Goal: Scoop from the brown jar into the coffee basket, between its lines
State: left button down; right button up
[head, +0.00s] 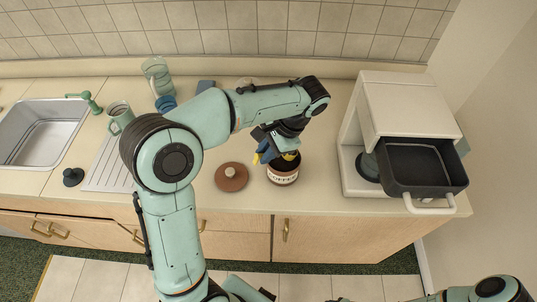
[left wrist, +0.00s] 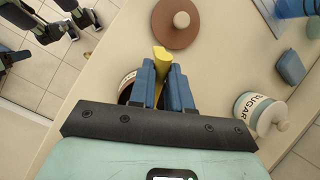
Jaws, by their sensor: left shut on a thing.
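The brown jar (head: 283,177), with a cream label band and a dark open mouth, stands on the counter left of the coffee machine. My left gripper (head: 268,152) is over the jar's mouth, its blue fingers shut on a yellow scoop (left wrist: 161,60). The scoop's yellow also shows at the jar's mouth in the head view (head: 290,156). Whether its bowl holds grounds is hidden. In the left wrist view the jar (left wrist: 126,86) is mostly behind the fingers. The dark coffee basket (head: 424,165) with a pale handle juts from the white machine; its lines cannot be made out.
The brown lid (head: 231,177) lies left of the jar. The white coffee machine (head: 405,105) stands at right. A sugar jar (left wrist: 262,112) stands near the jar. A green mug (head: 120,117), drainboard and sink (head: 38,130) are at left. My right arm shows at the bottom right.

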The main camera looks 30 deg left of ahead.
pick_arm(q)
jog(key=shift+s+a+r+t+b, duration=0.15)
jog(key=shift+s+t+b, duration=0.2)
jog(key=shift+s, duration=0.25)
jog(key=shift+s+a+r+t+h+b, duration=0.3)
jog(key=shift+r+t+h+b, duration=0.1)
jog(key=shift+t+b, duration=0.25)
jog(key=shift+s+r, duration=0.15)
jog(key=shift+s, duration=0.05)
jog(key=shift+s+a+r+t+h+b, duration=0.15)
jog(key=shift+s+r+t+h+b, duration=0.2)
jog(key=shift+r, duration=0.3)
jog(key=shift+s+a+r+t+h+b, duration=0.15)
jog(key=shift+s+r+t+b, duration=0.1)
jog(key=shift+r+t, duration=0.3)
pick_arm(e)
jog(key=shift+s+f, duration=0.9)
jog(key=shift+f, duration=0.25)
jog(key=shift+s+f, duration=0.85)
jog(key=shift+f, duration=0.25)
pick_arm(q)
jog(key=shift+r, duration=0.1)
